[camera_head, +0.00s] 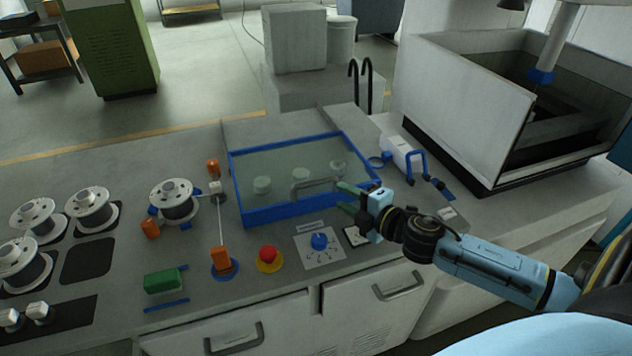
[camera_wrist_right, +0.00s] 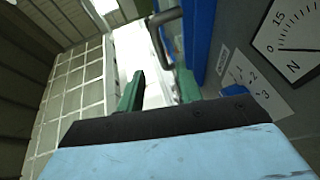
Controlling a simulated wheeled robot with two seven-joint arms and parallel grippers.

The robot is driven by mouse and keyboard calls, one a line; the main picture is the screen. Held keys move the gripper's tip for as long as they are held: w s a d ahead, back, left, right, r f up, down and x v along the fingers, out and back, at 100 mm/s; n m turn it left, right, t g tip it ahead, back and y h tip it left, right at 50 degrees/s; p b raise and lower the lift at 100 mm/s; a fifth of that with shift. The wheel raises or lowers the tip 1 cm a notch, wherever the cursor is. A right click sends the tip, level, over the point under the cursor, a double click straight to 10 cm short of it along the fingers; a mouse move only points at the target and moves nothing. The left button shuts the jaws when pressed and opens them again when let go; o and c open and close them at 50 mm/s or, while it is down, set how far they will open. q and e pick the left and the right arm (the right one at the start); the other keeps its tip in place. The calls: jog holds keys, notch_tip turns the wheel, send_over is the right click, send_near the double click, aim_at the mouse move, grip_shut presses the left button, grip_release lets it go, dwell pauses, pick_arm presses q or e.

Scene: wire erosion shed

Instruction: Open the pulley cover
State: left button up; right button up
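The pulley cover (camera_head: 258,214) is a clear panel in a blue frame, lying shut over pulleys on the bench. Its grey bar handle (camera_head: 312,183) is near the front right of the panel. In the right wrist view the handle (camera_wrist_right: 167,17) shows dark at the top, beyond the fingertips. My right gripper (camera_head: 346,197) is at the cover's front right corner, just right of the handle. Its green fingers are apart, with nothing seen between them in the wrist view (camera_wrist_right: 160,82). My left gripper is not in view.
A red stop button (camera_head: 268,254) and a blue knob (camera_head: 320,241) sit in front of the cover. Wire spools (camera_head: 174,200) stand to the left. A white tank (camera_head: 465,100) rises at the back right. Drawer handles (camera_head: 398,287) stick out below the bench edge.

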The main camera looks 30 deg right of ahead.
aim_at(318, 183)
jog(key=x, duration=1)
jog(key=shift+w+f, duration=0.1)
jog(key=shift+w, duration=0.2)
jog(key=shift+c, duration=0.3)
grip_shut()
